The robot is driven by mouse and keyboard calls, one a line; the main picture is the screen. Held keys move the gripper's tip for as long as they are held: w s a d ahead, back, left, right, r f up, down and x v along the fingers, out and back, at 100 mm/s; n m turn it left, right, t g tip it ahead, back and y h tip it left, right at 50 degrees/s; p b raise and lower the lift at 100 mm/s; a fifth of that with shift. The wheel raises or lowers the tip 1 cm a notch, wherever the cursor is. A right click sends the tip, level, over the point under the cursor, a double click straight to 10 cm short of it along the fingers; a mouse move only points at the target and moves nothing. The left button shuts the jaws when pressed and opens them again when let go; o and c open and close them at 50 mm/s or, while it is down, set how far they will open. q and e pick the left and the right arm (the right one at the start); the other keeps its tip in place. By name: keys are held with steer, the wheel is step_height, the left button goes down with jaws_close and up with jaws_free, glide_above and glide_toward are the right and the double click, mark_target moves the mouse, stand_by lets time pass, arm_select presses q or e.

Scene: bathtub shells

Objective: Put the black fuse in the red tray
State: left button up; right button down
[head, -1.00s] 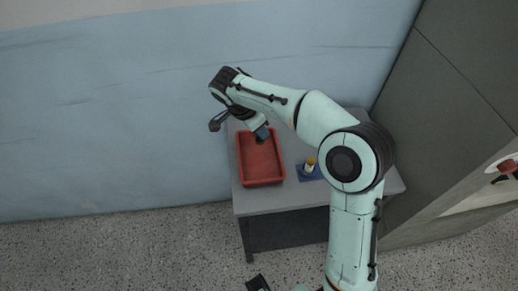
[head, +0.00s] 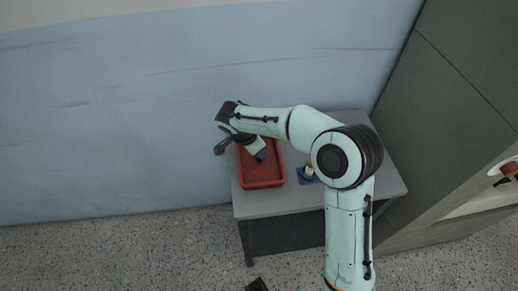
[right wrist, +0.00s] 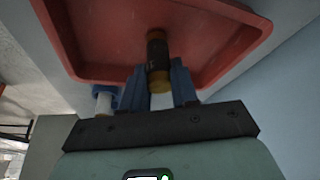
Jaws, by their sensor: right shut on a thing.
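The black fuse (right wrist: 158,52), a dark cylinder with brass-coloured ends, is between the blue fingers of my right gripper (right wrist: 159,85) in the right wrist view. The gripper is shut on it. The red tray (right wrist: 222,75) lies beyond the fuse in that view. In the head view my right gripper (head: 262,155) is over the red tray (head: 262,184), and the fuse cannot be made out there. Whether the fuse touches the tray floor cannot be told. My left gripper is not clearly in view.
The tray rests on a grey table (head: 290,202) against a blue wall. Right of the tray is a blue holder (head: 308,177) with a white and orange cylinder in it. It also shows in the right wrist view (right wrist: 104,91). A dark cabinet (head: 455,110) stands at the right.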

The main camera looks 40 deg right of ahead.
steer(key=c, duration=0.9)
jaws_free()
steer(key=shift+f, duration=0.1)
steer(key=shift+o, duration=0.2)
steer(key=shift+a+r, duration=0.1)
steer(key=shift+r, duration=0.4)
steer(key=p+v, duration=0.1)
steer(key=v, duration=1)
steer(key=shift+r, duration=0.15)
steer(key=shift+a, duration=0.15)
